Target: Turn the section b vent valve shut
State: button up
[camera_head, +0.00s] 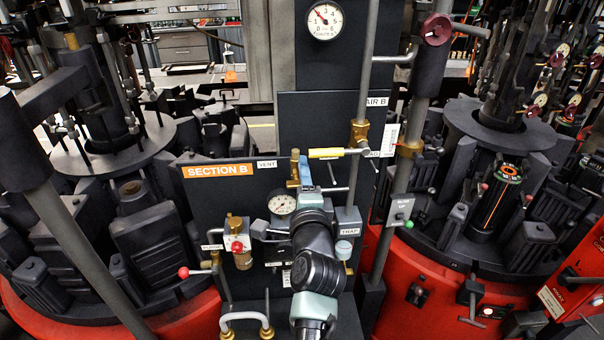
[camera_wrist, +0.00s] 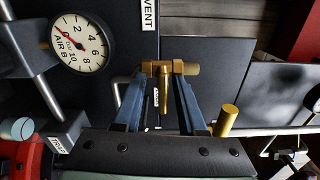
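The section b vent valve (camera_wrist: 164,69) is a brass fitting with a tapered stem, just below the VENT label in the wrist view. In the head view, brass parts of it (camera_head: 294,158) show right of the VENT label (camera_head: 266,164), partly hidden by my gripper. My gripper (camera_wrist: 160,78) is open. Its two blue fingers stand on either side of the brass stem, with visible gaps; the tips overlap the crosswise brass body, and I cannot tell whether they touch it. In the head view my gripper (camera_head: 304,172) reaches up to the valve from below.
The AIR B gauge (camera_wrist: 80,43) is left of the valve. A yellow lever (camera_head: 325,153) and grey pipe (camera_head: 366,90) stand close right. A red-knobbed brass unit (camera_head: 238,246) is at lower left. Black moulds (camera_head: 150,245) flank the SECTION B panel (camera_head: 205,195).

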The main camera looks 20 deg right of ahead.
jog(key=shift+s, duration=0.1)
jog(key=b+v, duration=0.3)
jog(key=v, duration=0.9)
jog(key=shift+s, duration=0.4)
jog(key=shift+a, duration=0.15)
jog(key=s+a+r+n+t+y, duration=0.1)
jog(key=a+r+n+t, duration=0.3)
jog(key=r, duration=0.7)
jog(key=a+r+n+t, duration=0.1)
jog(key=a+r+n, duration=0.45)
jog(key=r, duration=0.55)
jog(key=s+a+r+n+t+y, duration=0.2)
jog(key=s+a+r+n, duration=0.1)
jog(key=s+r+n, duration=0.2)
jog(key=s+a+r+n+t+y, duration=0.2)
jog(key=s+r+n, duration=0.3)
jog(key=r, duration=0.5)
jog(key=a+n+t, duration=0.1)
jog(key=n, duration=0.1)
jog(key=shift+a+r+n+b, duration=0.3)
jog(key=shift+a+n+b, duration=0.05)
jog(key=shift+a+b, duration=0.05)
